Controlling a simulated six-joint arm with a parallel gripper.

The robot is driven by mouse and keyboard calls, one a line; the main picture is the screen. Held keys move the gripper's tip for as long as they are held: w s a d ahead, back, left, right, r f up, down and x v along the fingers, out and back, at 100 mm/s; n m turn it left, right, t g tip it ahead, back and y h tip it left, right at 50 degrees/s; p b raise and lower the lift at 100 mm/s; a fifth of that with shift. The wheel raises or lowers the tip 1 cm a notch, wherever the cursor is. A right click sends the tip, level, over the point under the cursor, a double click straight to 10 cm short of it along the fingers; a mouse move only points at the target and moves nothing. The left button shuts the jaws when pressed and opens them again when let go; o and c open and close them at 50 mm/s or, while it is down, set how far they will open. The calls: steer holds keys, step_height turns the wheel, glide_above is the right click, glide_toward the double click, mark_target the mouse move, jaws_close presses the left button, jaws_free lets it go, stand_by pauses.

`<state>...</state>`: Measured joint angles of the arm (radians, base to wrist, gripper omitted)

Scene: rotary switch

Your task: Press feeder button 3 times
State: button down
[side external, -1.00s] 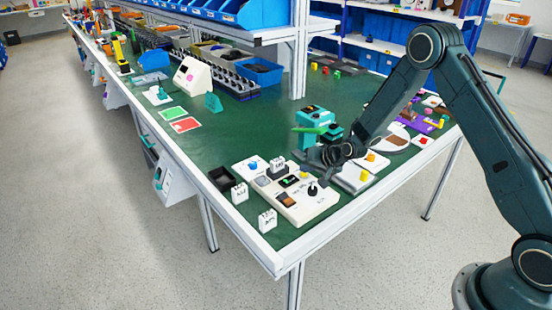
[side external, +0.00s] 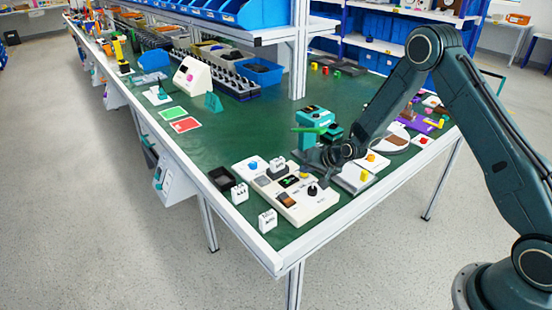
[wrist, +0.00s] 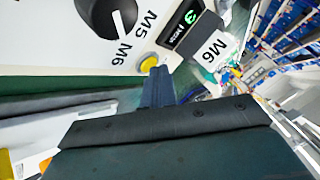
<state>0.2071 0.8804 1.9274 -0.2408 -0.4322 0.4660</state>
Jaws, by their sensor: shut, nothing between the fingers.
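In the wrist view a yellow round button (wrist: 149,62) sits on a white panel (wrist: 95,55), beside a dark display (wrist: 181,25) with a green 3. A black rotary knob (wrist: 107,15) with a white pointer is on the same panel, by the marks M5 and M6. My gripper (wrist: 160,78) is shut and empty, its fingertips right at the yellow button; contact cannot be told. In the side view the white switch box (side external: 318,207) stands near the table corner, with my gripper (side external: 313,160) at its far side.
A block marked M6 (wrist: 215,48) stands by the display. Small white blocks (side external: 268,220) and a black tray (side external: 221,179) are left of the box. A white unit with a yellow knob (side external: 365,176) is to its right.

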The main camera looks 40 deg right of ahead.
mark_target(307, 178)
steer(key=shift+r, duration=0.75)
steer(key=shift+r, duration=0.15)
steer(key=shift+r, duration=2.35)
steer(key=shift+r, duration=0.15)
